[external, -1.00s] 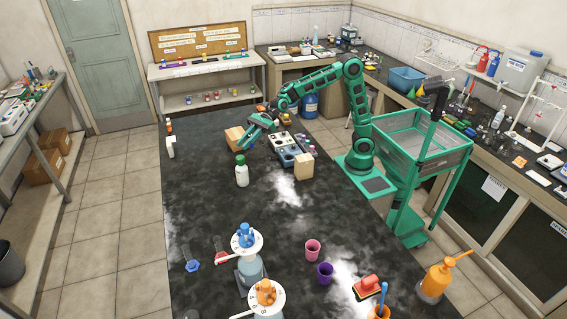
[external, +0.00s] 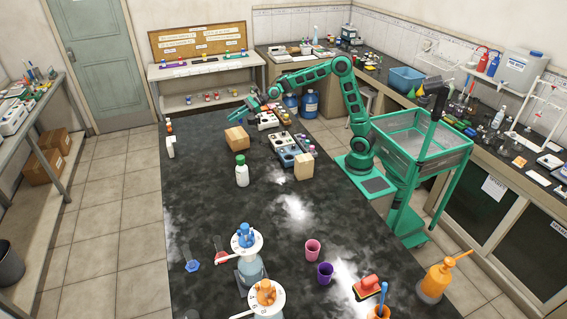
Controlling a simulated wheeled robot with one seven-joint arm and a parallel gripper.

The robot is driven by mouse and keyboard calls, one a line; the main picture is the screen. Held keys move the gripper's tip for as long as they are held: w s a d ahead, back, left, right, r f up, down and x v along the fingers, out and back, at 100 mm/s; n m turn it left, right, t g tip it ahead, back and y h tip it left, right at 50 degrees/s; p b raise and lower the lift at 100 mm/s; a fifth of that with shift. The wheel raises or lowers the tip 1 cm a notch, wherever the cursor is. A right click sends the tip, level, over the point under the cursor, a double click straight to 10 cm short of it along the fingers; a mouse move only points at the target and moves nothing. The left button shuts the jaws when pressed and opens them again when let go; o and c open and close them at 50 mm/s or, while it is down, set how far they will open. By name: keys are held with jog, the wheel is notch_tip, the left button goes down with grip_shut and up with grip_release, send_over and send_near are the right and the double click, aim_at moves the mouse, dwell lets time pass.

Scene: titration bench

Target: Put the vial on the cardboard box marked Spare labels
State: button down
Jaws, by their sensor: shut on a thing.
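My gripper (external: 234,116) is at the far end of the dark bench, above and beyond a cardboard box. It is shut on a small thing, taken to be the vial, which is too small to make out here. One cardboard box (external: 237,139) stands on the far left part of the bench, nearer the camera than my gripper. Another, paler box (external: 304,166) stands to the right, beside the blue-grey block. No label can be read on either box, so I cannot tell which is marked Spare labels.
A white bottle with a green cap (external: 242,172) stands in front of the left box. A blue-grey block with wells (external: 286,152) and a pale device (external: 267,121) stand under my arm's side. The bench's middle is mostly clear.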

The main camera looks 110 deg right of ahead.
notch_tip(320, 180, down, 2)
send_over(231, 134)
jog(key=f, duration=0.7)
jog(key=shift+w+a, duration=0.2)
jog(key=shift+a, duration=0.1)
jog(key=shift+d+f, duration=0.1)
jog(key=shift+f, duration=1.95)
jog(key=shift+f, duration=0.1)
jog(key=c, duration=1.7)
grip_release()
jog(key=shift+o, duration=0.7)
